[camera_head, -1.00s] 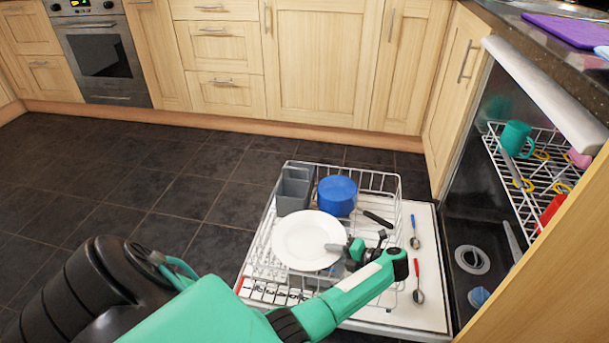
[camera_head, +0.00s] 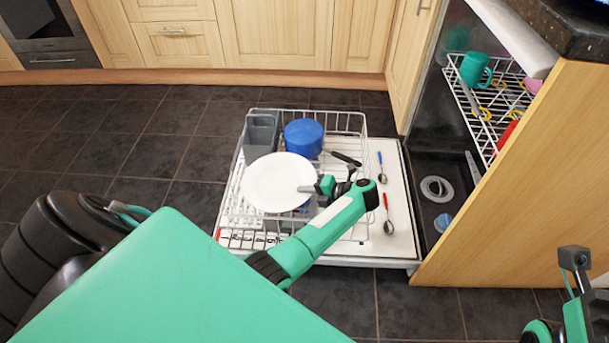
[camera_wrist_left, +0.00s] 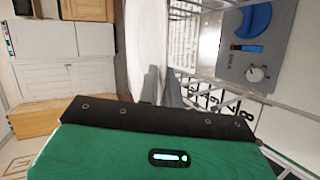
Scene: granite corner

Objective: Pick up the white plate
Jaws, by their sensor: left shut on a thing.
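The white plate (camera_head: 271,184) is round and shows in the head view over the lower dishwasher rack. My left gripper (camera_head: 307,188) is at the plate's right edge, its fingers shut on the rim. In the left wrist view the plate (camera_wrist_left: 147,40) is a pale, edge-on shape at the fingertips (camera_wrist_left: 160,85). Whether the plate still touches the rack is hard to tell. My right gripper (camera_head: 575,262) shows in part at the lower right of the head view, far from the plate; its jaw state is unclear.
The pulled-out rack (camera_head: 228,215) holds a blue bowl (camera_head: 304,138) and a grey cutlery basket (camera_head: 261,135). Spoons (camera_head: 387,215) lie on the open dishwasher door (camera_head: 400,240). An upper rack with a green mug (camera_head: 474,69) is at right. Dark floor (camera_head: 110,150) is clear at left.

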